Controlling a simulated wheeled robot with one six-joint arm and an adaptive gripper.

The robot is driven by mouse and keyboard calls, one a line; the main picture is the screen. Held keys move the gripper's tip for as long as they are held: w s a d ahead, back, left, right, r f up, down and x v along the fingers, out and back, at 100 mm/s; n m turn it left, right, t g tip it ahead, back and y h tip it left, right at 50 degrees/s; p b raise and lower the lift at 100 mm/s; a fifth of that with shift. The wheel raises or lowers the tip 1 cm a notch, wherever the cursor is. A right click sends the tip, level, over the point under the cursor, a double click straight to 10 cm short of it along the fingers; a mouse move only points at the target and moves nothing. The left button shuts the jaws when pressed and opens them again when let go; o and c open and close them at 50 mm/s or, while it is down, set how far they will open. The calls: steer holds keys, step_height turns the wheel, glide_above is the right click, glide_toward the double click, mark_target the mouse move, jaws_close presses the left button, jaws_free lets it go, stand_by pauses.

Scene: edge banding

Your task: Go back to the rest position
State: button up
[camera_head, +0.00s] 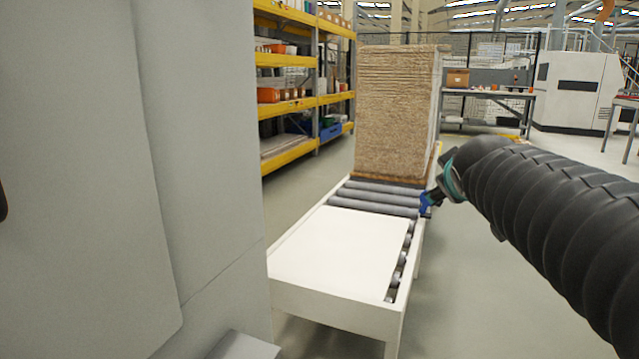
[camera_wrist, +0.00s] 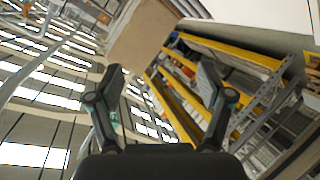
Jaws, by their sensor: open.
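My gripper (camera_head: 429,201) is at the end of my black sleeved arm, right of the roller conveyor (camera_head: 335,314) in the head view. In the wrist view my gripper (camera_wrist: 160,85) has its two fingers spread wide, with nothing between them. A tall stack of boards (camera_head: 396,115) stands on the far end of the conveyor, behind my gripper. A flat white panel (camera_head: 343,250) lies on the conveyor's near end. The wrist view looks tilted, with a brown board-like surface (camera_wrist: 146,35) beyond the fingers.
A large grey machine housing (camera_head: 190,150) fills the left of the head view. Yellow shelving (camera_head: 290,107) stands behind it and also shows in the wrist view (camera_wrist: 215,50). A workbench (camera_head: 490,93) and a white machine (camera_head: 578,90) stand at the back right. The floor right of the conveyor is clear.

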steer(key=s+a+f+m+g+y, duration=0.1)
steer(key=s+a+f+m+g, duration=0.1)
steer(key=s+f, duration=1)
steer(key=s+a+f+m+g+y, duration=0.2)
steer(key=s+a+f+g, duration=0.3)
steer(key=s+f, duration=0.6)
steer(key=shift+s+a+f+m+g+y, duration=0.35)
steer(key=shift+s+a+m, duration=0.25)
steer(key=shift+s, duration=0.9)
